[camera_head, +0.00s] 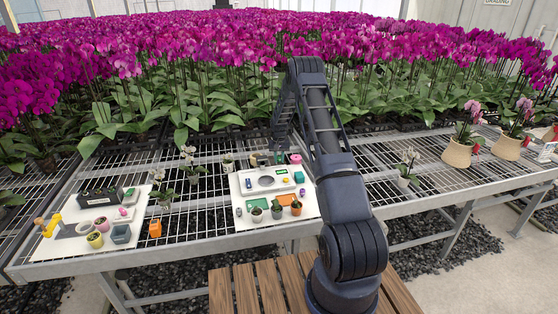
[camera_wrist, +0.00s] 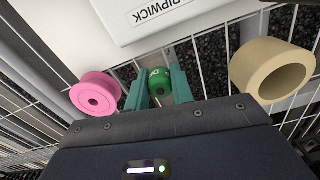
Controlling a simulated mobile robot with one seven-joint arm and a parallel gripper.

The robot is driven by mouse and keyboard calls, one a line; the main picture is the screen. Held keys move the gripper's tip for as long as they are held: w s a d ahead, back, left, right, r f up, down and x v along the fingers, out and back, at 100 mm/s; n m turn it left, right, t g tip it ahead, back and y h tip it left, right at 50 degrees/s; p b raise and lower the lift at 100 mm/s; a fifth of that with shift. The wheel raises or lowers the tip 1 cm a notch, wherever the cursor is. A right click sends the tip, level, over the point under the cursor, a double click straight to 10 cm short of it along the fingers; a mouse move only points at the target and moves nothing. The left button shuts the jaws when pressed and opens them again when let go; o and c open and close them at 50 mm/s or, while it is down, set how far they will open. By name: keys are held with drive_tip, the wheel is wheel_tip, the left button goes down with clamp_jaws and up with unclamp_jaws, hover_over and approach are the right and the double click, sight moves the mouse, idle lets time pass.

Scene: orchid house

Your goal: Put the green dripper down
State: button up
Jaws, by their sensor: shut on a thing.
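The green dripper (camera_wrist: 160,76) is a small rounded green piece with white marking. It sits between the teal fingers of my gripper (camera_wrist: 161,86) in the wrist view, and the fingers are shut on it. In the head view my gripper (camera_head: 279,157) hangs at the back edge of the middle white board (camera_head: 243,212). The dripper cannot be made out there. In the wrist view, wire mesh shows around the dripper; whether it touches anything below cannot be told.
A pink spool (camera_wrist: 96,93) lies left of my gripper and a beige ring (camera_wrist: 272,70) right, in the wrist view. A white block lettered "DRIPWICK" (camera_wrist: 165,14) is close by. Small pots (camera_head: 276,209) stand on the board's front. Bare mesh (camera_head: 205,215) lies left of the board.

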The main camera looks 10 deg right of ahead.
drive_tip(key=shift+f, duration=0.3)
drive_tip(key=o, duration=1)
drive_tip(key=shift+c, duration=0.2)
drive_tip(key=s+r+t, duration=0.1)
drive_tip(key=s+r, duration=0.4)
drive_tip(key=r, duration=1)
drive_tip(key=s+r, duration=0.4)
drive_tip(key=r, duration=1)
drive_tip(key=s+a+r+n+t, duration=0.1)
drive_tip(key=s+a+r, duration=0.1)
drive_tip(key=s+r, duration=1.3)
drive_tip(key=s+t, duration=0.2)
drive_tip(key=s, duration=3.3)
drive_tip(key=shift+s+a+n+t, duration=0.25)
drive_tip(key=shift+a+n+t, duration=0.05)
drive_tip(key=shift+a+n, duration=0.1)
